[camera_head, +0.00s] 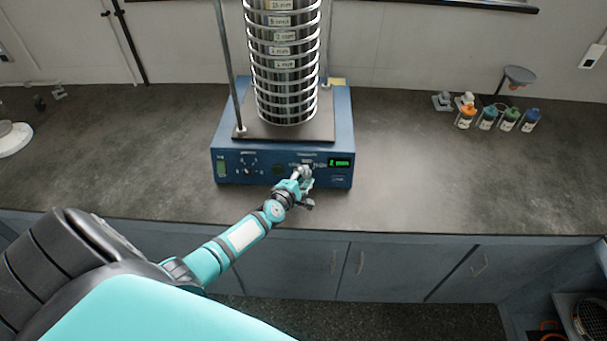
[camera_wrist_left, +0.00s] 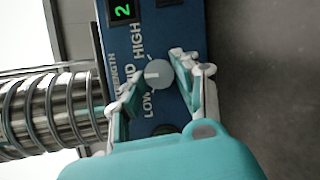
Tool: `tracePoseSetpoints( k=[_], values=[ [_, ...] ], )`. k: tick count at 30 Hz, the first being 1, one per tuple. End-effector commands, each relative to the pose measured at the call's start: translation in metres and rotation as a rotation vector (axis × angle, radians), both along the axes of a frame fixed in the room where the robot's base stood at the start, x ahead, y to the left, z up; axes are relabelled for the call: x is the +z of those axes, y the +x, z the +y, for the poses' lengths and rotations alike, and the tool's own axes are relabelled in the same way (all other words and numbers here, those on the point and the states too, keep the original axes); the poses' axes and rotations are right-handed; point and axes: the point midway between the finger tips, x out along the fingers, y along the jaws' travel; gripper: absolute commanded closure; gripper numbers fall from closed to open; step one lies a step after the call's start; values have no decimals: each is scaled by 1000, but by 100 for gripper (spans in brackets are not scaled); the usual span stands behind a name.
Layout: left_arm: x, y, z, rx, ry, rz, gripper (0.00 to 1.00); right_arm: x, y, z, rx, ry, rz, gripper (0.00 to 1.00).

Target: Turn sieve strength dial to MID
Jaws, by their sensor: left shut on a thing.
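The sieve shaker (camera_head: 229,161) is a blue box carrying a tall stack of metal sieves (camera_head: 285,70). Its strength dial (camera_wrist_left: 159,76) is a round grey knob in the left wrist view, with LOW, MID and HIGH printed around it. A white mark on the dial points left, toward the MID label, which a finger partly covers. My left gripper (camera_head: 304,181) is at the shaker's front panel; in the left wrist view its fingers (camera_wrist_left: 156,86) are shut on the dial from both sides. The gripper hides the dial in the head view. My right gripper is not in view.
A green display (camera_head: 341,163) reads 2 min, right of my left gripper. Another knob (camera_head: 249,159) is left on the panel. Several small capped bottles (camera_head: 487,118) stand at the back right.

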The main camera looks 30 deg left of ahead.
Motion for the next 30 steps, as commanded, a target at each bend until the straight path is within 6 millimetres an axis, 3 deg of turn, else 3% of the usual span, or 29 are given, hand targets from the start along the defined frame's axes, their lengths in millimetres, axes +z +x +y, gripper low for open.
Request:
tracePoseSetpoints(
  k=[11, 12, 17, 30],
  values=[
    [-2, 0, -2, -4, 0, 4, 100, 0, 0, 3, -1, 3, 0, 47],
    [-2, -1, -2, -4, 0, 4, 66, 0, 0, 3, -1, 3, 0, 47],
    [-1, 0, -2, -4, 1, 3, 47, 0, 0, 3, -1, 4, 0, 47],
    [1, -5, -6, -3, -8, 1, 47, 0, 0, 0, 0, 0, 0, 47]
  ],
)
